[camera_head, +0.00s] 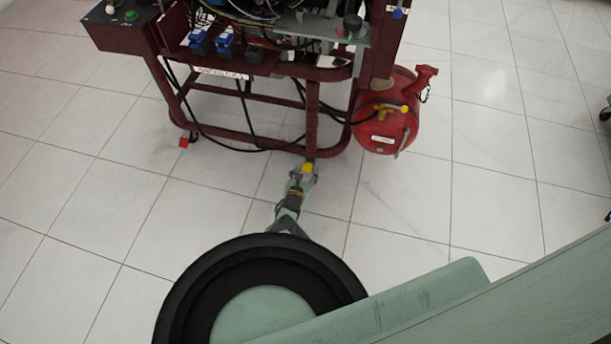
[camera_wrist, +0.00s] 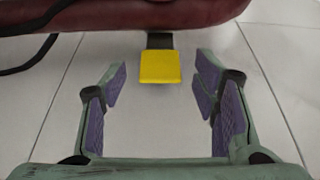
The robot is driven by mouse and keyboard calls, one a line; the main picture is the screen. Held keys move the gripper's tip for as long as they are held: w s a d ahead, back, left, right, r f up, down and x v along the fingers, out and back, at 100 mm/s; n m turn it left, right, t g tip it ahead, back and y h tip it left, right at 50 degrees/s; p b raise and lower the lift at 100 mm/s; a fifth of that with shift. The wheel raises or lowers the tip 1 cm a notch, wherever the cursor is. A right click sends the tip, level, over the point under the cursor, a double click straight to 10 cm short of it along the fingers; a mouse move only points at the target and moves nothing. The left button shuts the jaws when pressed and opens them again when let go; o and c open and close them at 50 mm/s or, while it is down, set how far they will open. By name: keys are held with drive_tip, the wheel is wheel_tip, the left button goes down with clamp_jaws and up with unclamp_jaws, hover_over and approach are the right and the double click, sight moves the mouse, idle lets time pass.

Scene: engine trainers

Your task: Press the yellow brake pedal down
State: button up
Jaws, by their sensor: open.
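The yellow brake pedal (camera_wrist: 160,67) sits on a short dark arm under the dark red frame tube in the wrist view. It also shows in the head view (camera_head: 308,168) at the lower front of the engine stand. My gripper (camera_wrist: 160,82) is open, with its purple-padded fingers to the left and right of the pedal in the picture. The pedal appears between the fingertips and slightly beyond them; no contact shows. In the head view my gripper (camera_head: 302,177) is right at the pedal, and I cannot tell the exact gap.
The dark red engine stand (camera_head: 312,115) carries wiring and a control box (camera_head: 125,28). A red tank (camera_head: 385,125) with a yellow-handled valve is right of the pedal. A black cable (camera_head: 235,150) hangs along the lower frame. The tiled floor (camera_head: 90,200) around is clear.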

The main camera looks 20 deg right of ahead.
drive_tip(key=shift+w+d+f, duration=0.1)
drive_tip(key=shift+w+d, duration=0.15)
drive_tip(key=shift+w, duration=0.1)
clamp_jaws()
idle(0.6)
